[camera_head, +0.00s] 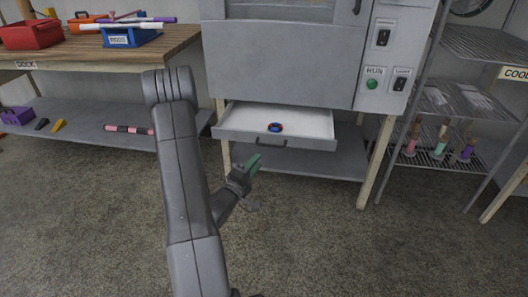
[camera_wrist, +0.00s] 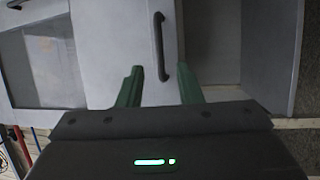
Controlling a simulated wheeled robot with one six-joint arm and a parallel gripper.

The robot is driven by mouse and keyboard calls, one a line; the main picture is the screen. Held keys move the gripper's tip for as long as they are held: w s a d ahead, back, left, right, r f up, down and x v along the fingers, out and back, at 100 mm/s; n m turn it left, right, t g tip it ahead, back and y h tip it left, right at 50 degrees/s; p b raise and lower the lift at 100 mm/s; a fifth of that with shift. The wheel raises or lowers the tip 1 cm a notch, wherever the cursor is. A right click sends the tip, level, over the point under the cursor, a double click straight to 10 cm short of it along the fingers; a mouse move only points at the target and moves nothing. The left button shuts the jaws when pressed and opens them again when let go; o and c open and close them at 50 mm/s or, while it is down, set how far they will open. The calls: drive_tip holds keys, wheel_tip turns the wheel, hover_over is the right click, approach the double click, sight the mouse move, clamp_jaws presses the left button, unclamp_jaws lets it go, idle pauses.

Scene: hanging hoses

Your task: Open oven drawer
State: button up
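The oven drawer (camera_head: 300,122) is a shallow white-lined tray, pulled out below the oven. Its dark bar handle (camera_head: 285,146) is on the front face; the handle also shows upright in the wrist view (camera_wrist: 159,45). A small blue and red ring-like object (camera_head: 275,127) lies in the drawer. My gripper (camera_head: 254,160) has green fingers and is just in front of the drawer front, near the handle's left end. In the wrist view my gripper (camera_wrist: 162,80) is open, its fingers apart, with the handle lined up between them. No contact with the handle is visible.
The oven (camera_head: 290,55) stands above, with switches and a green RUN button (camera_head: 372,84) on its right. A workbench (camera_head: 100,48) with bins is at left. A wire rack (camera_head: 450,100) is at right. The carpet in front is clear.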

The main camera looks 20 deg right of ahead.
drive_tip(key=v, duration=0.5)
drive_tip(key=shift+s+a+p, duration=0.2)
drive_tip(key=shift+a+p, duration=0.05)
drive_tip(key=shift+p, duration=0.05)
drive_tip(key=shift+d, duration=0.1)
drive_tip(key=b+x, duration=0.2)
drive_tip(key=x, duration=1.2)
drive_tip(key=shift+w, duration=0.2)
drive_tip(key=shift+f, duration=0.15)
